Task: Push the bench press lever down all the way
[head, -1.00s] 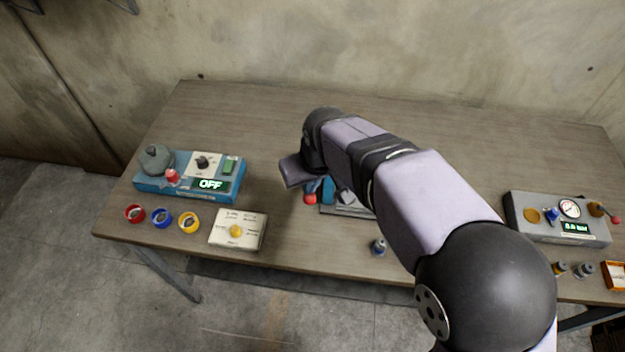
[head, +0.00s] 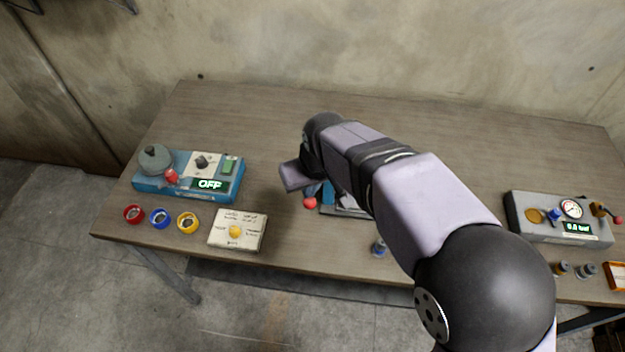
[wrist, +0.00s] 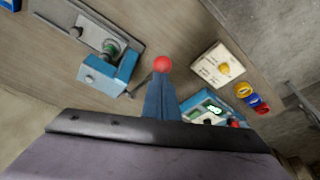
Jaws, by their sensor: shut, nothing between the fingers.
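The bench press is mostly behind my arm in the head view. Its blue body (head: 328,193) and the lever's red ball knob (head: 310,203) show just left of the arm. In the wrist view the blue press body (wrist: 112,72) stands left of centre, and a thin dark lever rod runs toward the red knob (wrist: 162,64). My gripper (wrist: 161,82) is shut and empty, its blue-grey fingers pointing at the knob. The fingertips overlap the knob's lower edge in the wrist view; I cannot tell whether they touch. The fingers are hard to make out in the head view.
A blue device reading OFF (head: 188,177) and red, blue and yellow rings (head: 160,219) lie left. A card with a yellow knob (head: 238,230) lies left of the press. A grey gauge box (head: 560,219) stands right. The back of the table is clear.

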